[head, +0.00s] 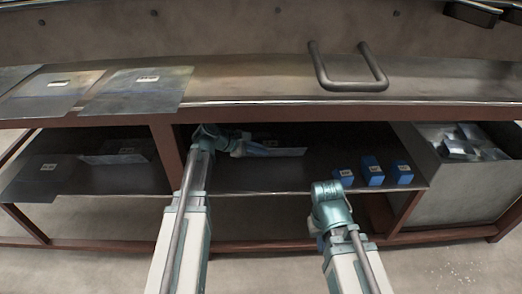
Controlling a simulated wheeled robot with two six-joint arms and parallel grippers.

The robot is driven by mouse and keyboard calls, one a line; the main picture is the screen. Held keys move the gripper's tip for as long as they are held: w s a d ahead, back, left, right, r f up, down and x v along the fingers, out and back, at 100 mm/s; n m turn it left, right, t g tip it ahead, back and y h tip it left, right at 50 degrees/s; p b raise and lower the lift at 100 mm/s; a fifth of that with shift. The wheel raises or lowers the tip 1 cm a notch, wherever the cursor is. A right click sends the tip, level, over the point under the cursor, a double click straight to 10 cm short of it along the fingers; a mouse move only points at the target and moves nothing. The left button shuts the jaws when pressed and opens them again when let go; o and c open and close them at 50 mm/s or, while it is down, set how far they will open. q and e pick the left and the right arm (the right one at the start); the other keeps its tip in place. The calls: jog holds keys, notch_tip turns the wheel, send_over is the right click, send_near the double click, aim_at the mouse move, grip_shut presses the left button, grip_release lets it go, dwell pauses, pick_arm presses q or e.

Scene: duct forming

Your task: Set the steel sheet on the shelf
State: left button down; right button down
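A thin steel sheet (282,151) with a pale front edge is on or just above the middle of the lower shelf (255,178). I cannot tell if it rests flat. My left gripper (246,149) reaches under the bench top, at the sheet's left end. Its fingers are too small and dark to show whether they grip the sheet. My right gripper (331,190) is in front of the shelf's front edge, left of and below the blue blocks. Its fingers are hidden behind its own wrist. More labelled steel sheets (140,90) lie on the bench top at the left.
Several blue blocks (372,170) stand on the shelf at right. A metal bin (465,185) with scrap is at far right. More sheets (50,170) lie on the left lower shelf. A bent bar handle (349,85) is above the bench top (250,82). A brown post (167,150) divides the shelf.

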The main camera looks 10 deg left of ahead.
pick_arm(q)
jog(key=shift+f+b, duration=0.3)
pick_arm(e)
jog(key=shift+f, duration=0.3)
dwell(0.3)
pick_arm(q)
jog(key=c, duration=1)
grip_release()
